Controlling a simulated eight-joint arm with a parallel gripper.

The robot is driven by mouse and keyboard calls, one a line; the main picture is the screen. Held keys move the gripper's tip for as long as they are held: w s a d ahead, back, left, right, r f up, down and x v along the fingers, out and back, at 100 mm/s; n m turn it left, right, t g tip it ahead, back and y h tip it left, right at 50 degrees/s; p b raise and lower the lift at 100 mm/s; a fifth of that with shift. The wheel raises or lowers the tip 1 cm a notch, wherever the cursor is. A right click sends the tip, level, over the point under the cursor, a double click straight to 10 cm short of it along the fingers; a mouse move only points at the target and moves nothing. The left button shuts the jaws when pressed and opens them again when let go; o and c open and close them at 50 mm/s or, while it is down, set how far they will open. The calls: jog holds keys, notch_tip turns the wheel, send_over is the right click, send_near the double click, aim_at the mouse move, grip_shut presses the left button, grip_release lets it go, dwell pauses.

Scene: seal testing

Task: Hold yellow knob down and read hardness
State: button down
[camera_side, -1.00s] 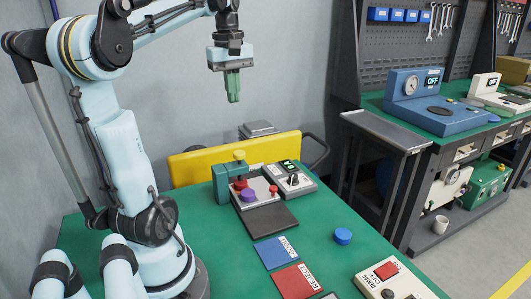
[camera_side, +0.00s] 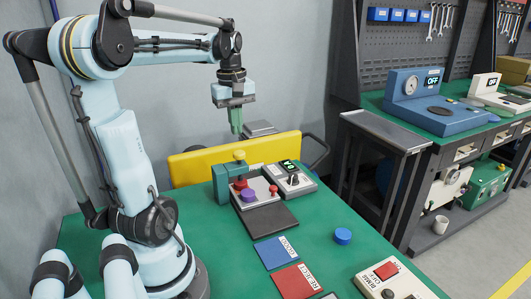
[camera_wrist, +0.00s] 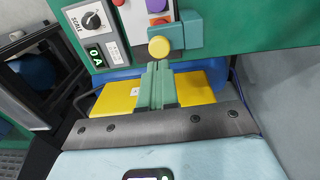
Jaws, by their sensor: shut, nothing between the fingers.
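The yellow knob (camera_side: 239,155) tops a green press-like tester (camera_side: 222,183) at the back of the green table. In the wrist view the yellow knob (camera_wrist: 159,46) shows just beyond the fingertips. My gripper (camera_side: 237,132) is shut and empty, fingers pointing down, above the knob with a gap between them. In the wrist view my gripper (camera_wrist: 157,68) has its green fingers together. A purple piece (camera_side: 248,195) sits by the tester. The scale unit's display (camera_wrist: 96,56) reads "0 A" in the wrist view.
A yellow barrier (camera_side: 190,167) stands behind the tester. A dark pad (camera_side: 271,219), blue card (camera_side: 276,251), red REJECT card (camera_side: 297,279) and blue round piece (camera_side: 343,236) lie on the table. A switch box (camera_side: 388,284) is at front right.

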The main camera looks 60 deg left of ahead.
aim_at(239, 152)
jog(key=shift+w+a+f, duration=0.1)
jog(key=shift+f, duration=2.7)
jog(key=shift+f, duration=1.1)
jog(key=shift+w, duration=0.1)
jog(key=shift+r, duration=0.15)
notch_tip(239, 152, up, 15)
jog(key=shift+s, duration=0.35)
